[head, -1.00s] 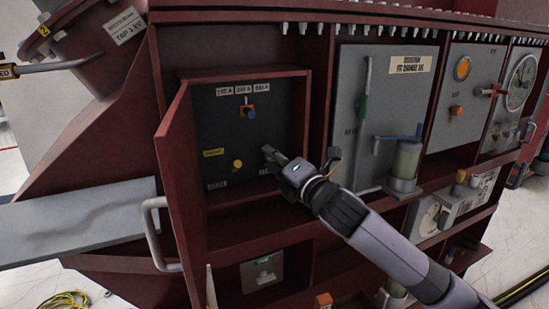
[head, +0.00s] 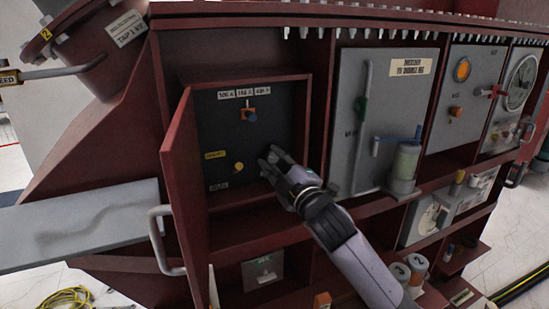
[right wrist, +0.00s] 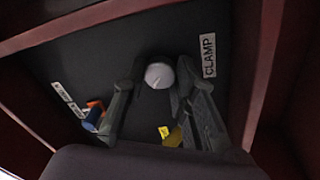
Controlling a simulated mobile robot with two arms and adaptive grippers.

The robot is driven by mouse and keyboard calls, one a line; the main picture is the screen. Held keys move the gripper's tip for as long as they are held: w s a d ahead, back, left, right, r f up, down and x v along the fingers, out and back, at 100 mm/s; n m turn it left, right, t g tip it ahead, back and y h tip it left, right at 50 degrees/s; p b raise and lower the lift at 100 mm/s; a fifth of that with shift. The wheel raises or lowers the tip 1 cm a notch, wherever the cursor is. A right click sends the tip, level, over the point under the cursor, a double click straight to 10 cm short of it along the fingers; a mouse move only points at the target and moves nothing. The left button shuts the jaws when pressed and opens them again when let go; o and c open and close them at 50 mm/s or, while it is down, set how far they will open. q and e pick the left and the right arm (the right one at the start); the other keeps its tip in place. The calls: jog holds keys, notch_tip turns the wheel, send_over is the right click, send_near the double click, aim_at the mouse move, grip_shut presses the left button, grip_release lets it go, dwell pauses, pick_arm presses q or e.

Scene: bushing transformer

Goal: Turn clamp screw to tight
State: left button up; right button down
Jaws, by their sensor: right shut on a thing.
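The clamp screw (right wrist: 159,75) is a round light-grey knob on the dark panel (head: 235,135), beside a white CLAMP label (right wrist: 208,56) in the right wrist view. My right gripper (right wrist: 160,82) has a finger on each side of the knob and is shut on it. In the head view my right gripper (head: 270,158) reaches to the lower right of the dark panel and hides the screw. The screw's turn angle cannot be read. My left gripper is not in view.
The panel sits in a red box with its red door (head: 186,195) open at the left. An orange-and-blue switch (head: 249,114) and a yellow knob (head: 239,167) are on the same panel. A grey panel with a blue-handled valve (head: 400,138) is to the right.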

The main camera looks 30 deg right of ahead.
jog(key=m+h+p, duration=0.1)
jog(key=m+p, duration=0.1)
jog(key=m, duration=0.4)
jog(key=shift+r, duration=0.1)
jog(key=shift+m+h+p, duration=0.5)
jog(key=shift+m+p, duration=0.55)
jog(key=shift+m, duration=1.15)
jog(key=c, duration=1.3)
grip_release()
